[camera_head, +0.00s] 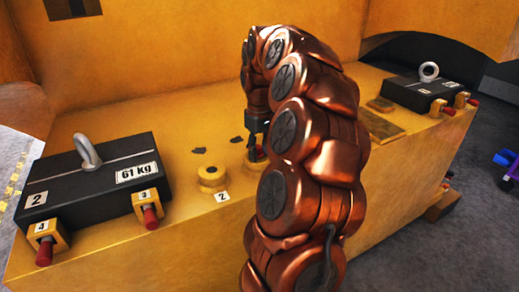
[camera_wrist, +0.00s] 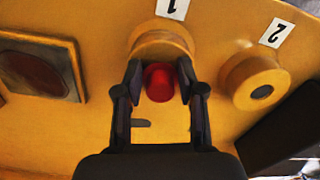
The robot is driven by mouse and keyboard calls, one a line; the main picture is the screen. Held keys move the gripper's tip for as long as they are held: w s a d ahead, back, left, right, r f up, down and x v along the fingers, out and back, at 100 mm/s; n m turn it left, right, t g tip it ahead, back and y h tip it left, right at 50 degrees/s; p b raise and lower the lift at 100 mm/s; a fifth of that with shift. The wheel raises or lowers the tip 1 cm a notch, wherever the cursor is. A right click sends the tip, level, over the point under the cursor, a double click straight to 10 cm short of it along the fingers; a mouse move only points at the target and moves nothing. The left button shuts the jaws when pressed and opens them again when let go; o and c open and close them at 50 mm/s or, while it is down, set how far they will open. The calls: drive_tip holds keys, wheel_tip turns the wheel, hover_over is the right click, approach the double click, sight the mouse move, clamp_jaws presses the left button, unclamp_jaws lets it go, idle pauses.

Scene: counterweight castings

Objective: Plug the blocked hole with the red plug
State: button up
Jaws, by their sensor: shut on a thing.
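My gripper (camera_wrist: 159,82) is shut on a red plug (camera_wrist: 159,85), with one dark finger on each side of it. The plug is at the round yellow boss (camera_wrist: 160,42) labelled 1; I cannot tell if it sits in the hole or just in front of it. In the head view my gripper (camera_head: 257,137) points down at this boss, mostly hidden behind my arm. A second yellow boss (camera_head: 212,176) labelled 2 stands to its left, with no plug in it. In the wrist view boss 2 (camera_wrist: 254,82) shows a dark grey centre.
A black 61 kg casting (camera_head: 95,180) with a lifting eye lies at the left, with red-ended pins (camera_head: 151,217) in yellow brackets at its front. Another black casting (camera_head: 418,92) lies at the far right. Small dark flat pieces (camera_head: 236,139) lie near the bosses.

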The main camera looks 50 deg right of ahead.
sight(259, 147)
drive_tip(key=o, duration=1)
wheel_tip(259, 147, up, 10)
drive_tip(key=shift+r, duration=0.95)
